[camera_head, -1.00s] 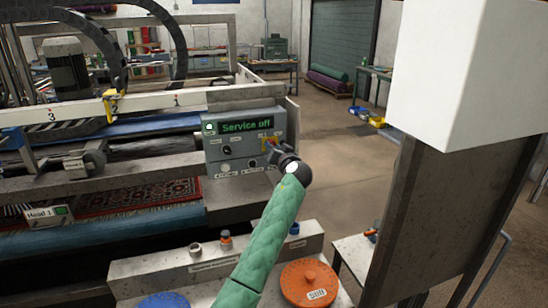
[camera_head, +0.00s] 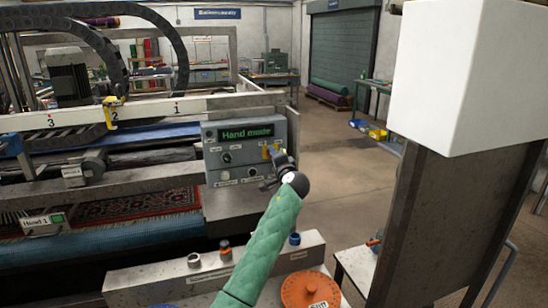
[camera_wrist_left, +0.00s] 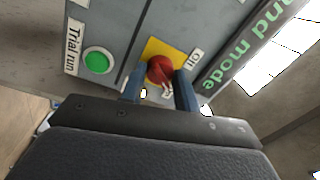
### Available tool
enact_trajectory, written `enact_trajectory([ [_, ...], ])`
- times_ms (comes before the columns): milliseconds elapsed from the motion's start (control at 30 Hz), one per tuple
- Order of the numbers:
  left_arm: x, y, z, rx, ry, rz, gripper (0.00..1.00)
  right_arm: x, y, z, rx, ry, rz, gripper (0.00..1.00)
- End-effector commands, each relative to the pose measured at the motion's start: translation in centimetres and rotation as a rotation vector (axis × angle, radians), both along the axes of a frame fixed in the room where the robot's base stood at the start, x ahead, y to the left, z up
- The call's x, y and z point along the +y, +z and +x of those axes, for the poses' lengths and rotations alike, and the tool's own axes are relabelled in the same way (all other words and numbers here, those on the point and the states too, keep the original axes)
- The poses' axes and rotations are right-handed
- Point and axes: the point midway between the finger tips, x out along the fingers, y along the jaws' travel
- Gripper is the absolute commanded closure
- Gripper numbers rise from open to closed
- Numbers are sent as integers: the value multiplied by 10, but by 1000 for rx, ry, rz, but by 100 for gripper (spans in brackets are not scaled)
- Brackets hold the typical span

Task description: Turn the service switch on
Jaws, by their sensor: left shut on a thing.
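The service switch, a red rotary knob on a yellow plate, shows in the left wrist view (camera_wrist_left: 160,69) on a grey control panel. My left gripper (camera_wrist_left: 160,84) is shut on the red knob, a dark blue finger on either side. In the head view my left gripper (camera_head: 270,160) reaches the right side of the control box (camera_head: 215,160) and hides most of the knob. The green display (camera_head: 247,133) reads "Hand mode". My right gripper is not in view.
A green "Trial run" button (camera_wrist_left: 97,62) sits close beside the switch. A bench with coloured caps (camera_head: 215,270) lies below my arm, with a red-orange disc (camera_head: 310,291). A dark upright panel (camera_head: 440,220) stands at the right. Open floor (camera_head: 345,175) lies beyond the box.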

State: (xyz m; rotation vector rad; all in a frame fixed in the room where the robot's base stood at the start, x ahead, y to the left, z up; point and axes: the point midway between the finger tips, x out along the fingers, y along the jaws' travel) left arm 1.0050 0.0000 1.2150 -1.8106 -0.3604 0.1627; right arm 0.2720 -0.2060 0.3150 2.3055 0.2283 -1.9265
Motion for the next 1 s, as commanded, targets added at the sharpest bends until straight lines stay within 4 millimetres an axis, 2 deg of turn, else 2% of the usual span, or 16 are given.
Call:
enact_trajectory([
  [300,-1,0,0,25,-1,78,92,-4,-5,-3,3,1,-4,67],
  [733,-1,-1,0,27,-2,85,92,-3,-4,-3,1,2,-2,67],
  [767,-1,-1,0,27,-1,85,65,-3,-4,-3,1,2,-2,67],
  [833,-1,-1,0,27,-1,85,52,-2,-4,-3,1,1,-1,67],
  [867,-1,-1,0,27,-1,85,48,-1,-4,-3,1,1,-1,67],
  [1000,0,0,0,27,-1,85,48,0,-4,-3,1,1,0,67],
])
